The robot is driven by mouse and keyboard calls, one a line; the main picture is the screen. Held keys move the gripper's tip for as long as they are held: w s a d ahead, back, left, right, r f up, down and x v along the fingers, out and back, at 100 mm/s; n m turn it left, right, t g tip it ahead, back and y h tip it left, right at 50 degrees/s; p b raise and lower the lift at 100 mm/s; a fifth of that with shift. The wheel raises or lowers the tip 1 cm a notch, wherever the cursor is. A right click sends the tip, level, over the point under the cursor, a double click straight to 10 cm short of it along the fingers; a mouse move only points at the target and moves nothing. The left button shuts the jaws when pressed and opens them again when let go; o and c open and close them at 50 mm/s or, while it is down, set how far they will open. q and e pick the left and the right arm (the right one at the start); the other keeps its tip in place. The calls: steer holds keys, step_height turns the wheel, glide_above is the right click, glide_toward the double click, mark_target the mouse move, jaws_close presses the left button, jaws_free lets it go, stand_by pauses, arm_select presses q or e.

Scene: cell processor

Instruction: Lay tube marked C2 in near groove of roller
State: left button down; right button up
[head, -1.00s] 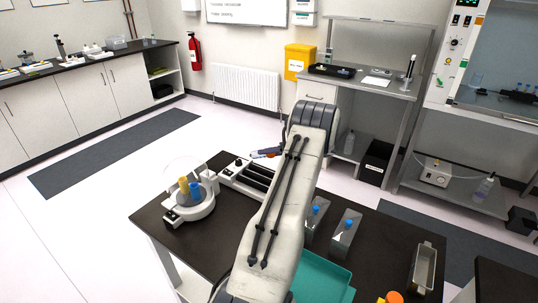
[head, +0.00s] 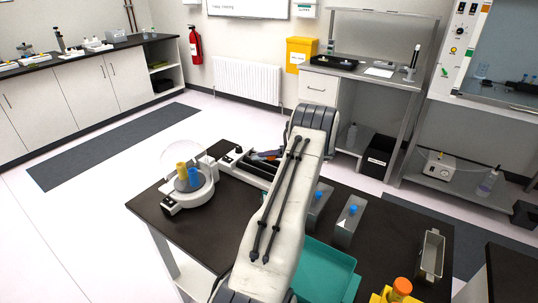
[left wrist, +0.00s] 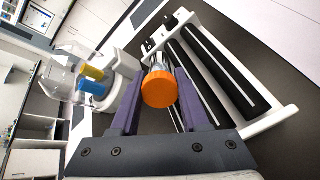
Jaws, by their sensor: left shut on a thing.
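The roller (head: 231,160) has a white frame and long black rollers, and stands on the dark bench behind my left arm. It fills the right side of the left wrist view (left wrist: 285,116). My left gripper (left wrist: 158,98) is shut on a clear tube with an orange cap (left wrist: 160,89), the cap facing the camera. In that view the tube is beside the rollers; its exact height over them is unclear. In the head view my left gripper (head: 266,155) shows just above the roller, mostly covered by my arm. No C2 mark is readable. My right gripper is not in view.
A centrifuge (head: 187,198) with a clear raised lid and yellow and blue inserts stands left of the roller. Grey blocks with blue-capped tubes (head: 347,224), a teal tray (head: 325,268) and a metal trough (head: 431,254) are right of my arm.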

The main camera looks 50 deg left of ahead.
arm_select(q)
steer(key=shift+c, duration=1.6)
jaws_free()
steer(key=b+v, duration=0.1)
steer(key=v, duration=0.9)
steer(key=shift+d, duration=0.25)
steer(key=shift+w+r, duration=0.1)
